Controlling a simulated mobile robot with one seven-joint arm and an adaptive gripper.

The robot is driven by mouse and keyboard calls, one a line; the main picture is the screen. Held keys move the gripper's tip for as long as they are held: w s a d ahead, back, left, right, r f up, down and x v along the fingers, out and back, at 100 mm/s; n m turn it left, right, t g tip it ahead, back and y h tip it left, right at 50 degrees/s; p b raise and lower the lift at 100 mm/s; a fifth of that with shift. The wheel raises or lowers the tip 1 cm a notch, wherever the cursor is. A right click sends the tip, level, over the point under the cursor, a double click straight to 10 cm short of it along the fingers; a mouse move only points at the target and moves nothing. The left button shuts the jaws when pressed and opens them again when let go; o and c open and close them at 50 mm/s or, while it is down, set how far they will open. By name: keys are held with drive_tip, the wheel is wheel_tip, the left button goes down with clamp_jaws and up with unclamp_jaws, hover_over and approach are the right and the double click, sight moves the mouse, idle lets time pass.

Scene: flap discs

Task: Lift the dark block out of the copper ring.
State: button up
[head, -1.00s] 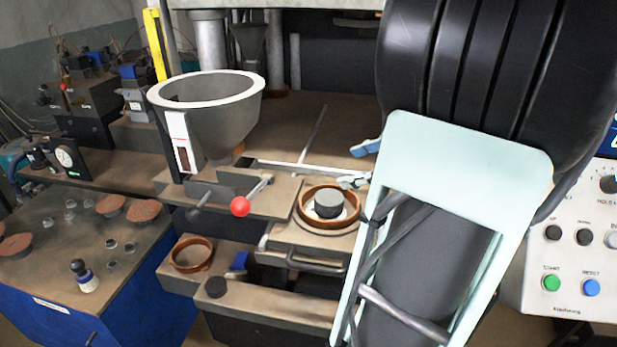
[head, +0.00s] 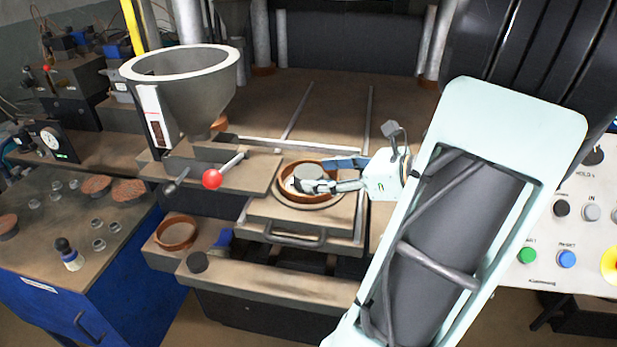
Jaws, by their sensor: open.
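The copper ring (head: 285,197) lies on the sliding plate (head: 268,217) at the middle of the head view. The dark block (head: 307,173) is a short grey cylinder that stands upright inside the ring, its top showing. My gripper (head: 316,176) reaches in from the right, at the block. It is open, with one finger on the far right side and one finger in front of the block. The fingers hide the block's right and lower parts and some of the ring. I cannot tell whether they touch the block.
A grey hopper (head: 188,100) and a red-knobbed lever (head: 212,179) stand left of the ring. A button panel (head: 568,225) is at the right.

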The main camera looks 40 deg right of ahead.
drive_tip(key=x, duration=0.4)
drive_tip(key=shift+w+f, duration=0.15)
drive_tip(key=shift+w, duration=0.05)
drive_tip(key=c, duration=1.2)
drive_tip(key=shift+o, duration=0.2)
wheel_tip(320, 180, up, 10)
drive_tip(key=shift+r+p, duration=0.1)
drive_tip(key=shift+p, duration=0.35)
wheel_tip(320, 180, up, 7)
drive_tip(key=p, duration=0.7)
hover_over(317, 174)
drive_tip(key=w, duration=0.2)
drive_tip(key=shift+a, duration=0.45)
